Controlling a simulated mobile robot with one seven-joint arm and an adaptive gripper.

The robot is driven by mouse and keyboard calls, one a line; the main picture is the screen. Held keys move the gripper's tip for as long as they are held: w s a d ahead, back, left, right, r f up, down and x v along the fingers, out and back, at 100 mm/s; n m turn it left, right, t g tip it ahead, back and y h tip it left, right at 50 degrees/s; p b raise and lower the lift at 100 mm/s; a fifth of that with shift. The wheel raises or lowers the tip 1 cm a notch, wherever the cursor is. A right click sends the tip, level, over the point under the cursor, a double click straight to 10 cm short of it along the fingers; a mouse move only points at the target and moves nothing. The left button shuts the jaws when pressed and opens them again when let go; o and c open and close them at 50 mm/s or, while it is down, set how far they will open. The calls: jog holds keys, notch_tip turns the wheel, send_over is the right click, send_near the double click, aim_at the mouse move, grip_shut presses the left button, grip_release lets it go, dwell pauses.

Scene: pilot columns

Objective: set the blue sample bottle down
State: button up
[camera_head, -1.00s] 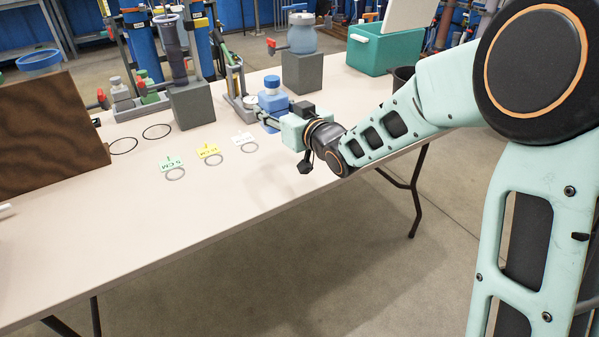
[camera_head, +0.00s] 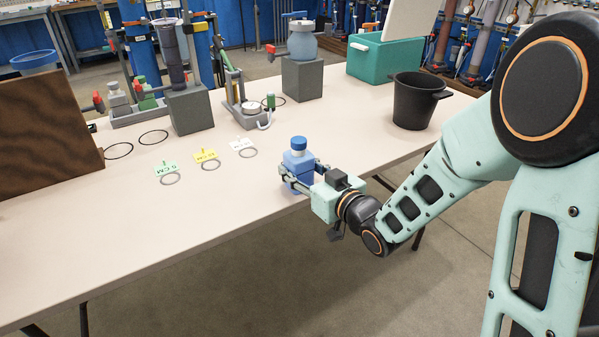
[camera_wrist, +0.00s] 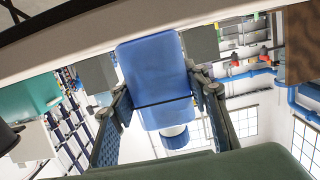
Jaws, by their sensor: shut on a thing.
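The blue sample bottle (camera_head: 298,166), with a blue cap and a white neck, is upright near the front edge of the table in the head view. My gripper (camera_head: 298,180) is shut on the bottle's body from the right and front, one finger on each side. In the wrist view, which is upside down, the bottle (camera_wrist: 158,80) sits between both fingers (camera_wrist: 160,98) with its cap pointing down in the picture. Whether its base touches the table (camera_head: 230,210) or hangs just above it, I cannot tell.
A black pot (camera_head: 412,103) stands right. The table's front left is clear.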

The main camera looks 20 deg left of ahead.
jog(key=shift+r, duration=0.15)
jog(key=o, duration=0.9)
jog(key=shift+f, duration=0.2)
jog(key=o, duration=0.4)
jog(key=shift+r, duration=0.15)
